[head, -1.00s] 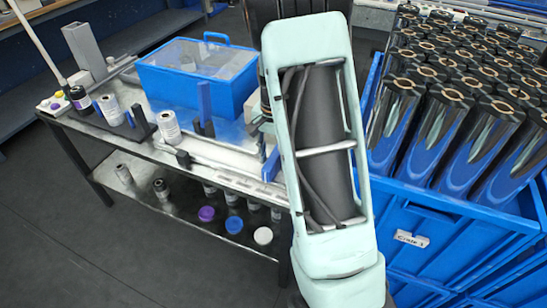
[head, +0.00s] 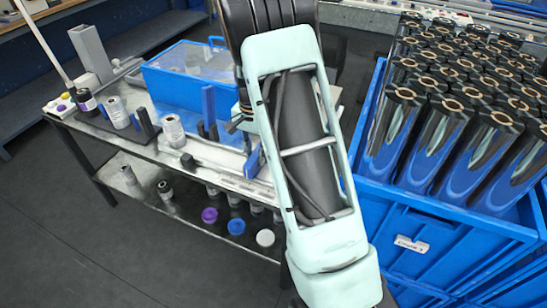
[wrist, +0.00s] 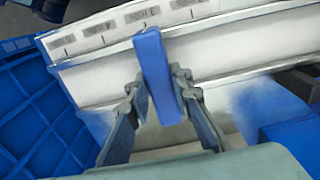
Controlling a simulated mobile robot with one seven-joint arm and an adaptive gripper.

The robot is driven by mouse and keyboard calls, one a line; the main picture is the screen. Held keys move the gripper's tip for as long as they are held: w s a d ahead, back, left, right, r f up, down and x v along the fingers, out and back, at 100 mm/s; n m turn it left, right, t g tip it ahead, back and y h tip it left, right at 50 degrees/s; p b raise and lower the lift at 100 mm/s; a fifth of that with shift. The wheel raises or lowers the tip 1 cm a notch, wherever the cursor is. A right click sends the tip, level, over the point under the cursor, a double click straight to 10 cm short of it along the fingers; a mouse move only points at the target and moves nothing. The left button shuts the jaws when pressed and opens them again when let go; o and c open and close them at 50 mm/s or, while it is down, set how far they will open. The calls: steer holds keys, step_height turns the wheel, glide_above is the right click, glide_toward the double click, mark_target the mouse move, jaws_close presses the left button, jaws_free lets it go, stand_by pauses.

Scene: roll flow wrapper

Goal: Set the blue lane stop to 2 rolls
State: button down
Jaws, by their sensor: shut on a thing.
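The blue lane stop (wrist: 157,72) is an upright blue block in the middle of the wrist view. My gripper (wrist: 163,95) has one finger on each side of it and is shut on it. In the head view the stop (head: 252,162) shows beside my arm, which hides most of my gripper.
A blue lidded bin (head: 185,75) stands at the table's back. Other blue uprights (head: 208,103) and white rolls (head: 172,130) stand left of my arm. A large blue crate (head: 440,225) full of dark rolls is close on the right.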

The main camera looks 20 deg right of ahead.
steer(key=w+a+p, duration=0.1)
steer(key=w+a, duration=0.3)
steer(key=shift+w+a+r, duration=0.1)
steer(key=shift+w+a, duration=0.2)
steer(key=shift+w, duration=0.1)
steer(key=c, duration=1.8)
jaws_free()
steer(key=shift+a, duration=0.1)
steer(key=shift+o, duration=0.4)
step_height(320, 180, up, 12)
